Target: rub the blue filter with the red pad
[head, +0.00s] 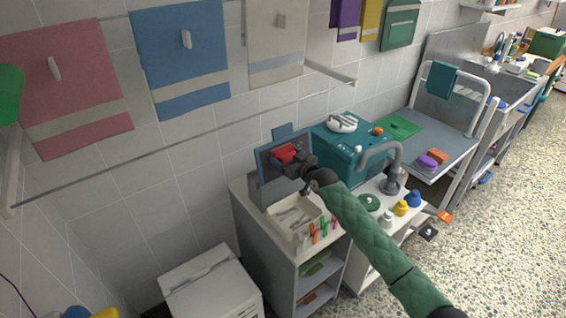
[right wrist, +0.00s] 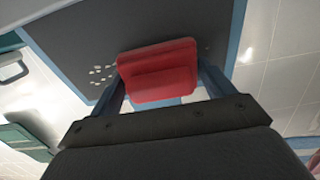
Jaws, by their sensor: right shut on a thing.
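The blue filter (head: 264,163) is a blue-framed panel with a dark grey face, standing upright on the white cabinet by the wall. In the right wrist view the filter (right wrist: 80,30) fills the upper middle, with a patch of pale specks on its dark face left of the pad. The red pad (head: 286,152) is in front of the filter's face; it also shows in the right wrist view (right wrist: 158,72). My right gripper (head: 300,160) is shut on the red pad, which is at or close against the face; exact contact is hard to tell. My left gripper is not in view.
A white tray (head: 272,222) with brushes or tools sits in front of the filter. A teal box (head: 340,150) and a grey tap (head: 385,150) stand to the right. Towels hang on the wall at upper left. A cart (head: 450,150) stands farther right.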

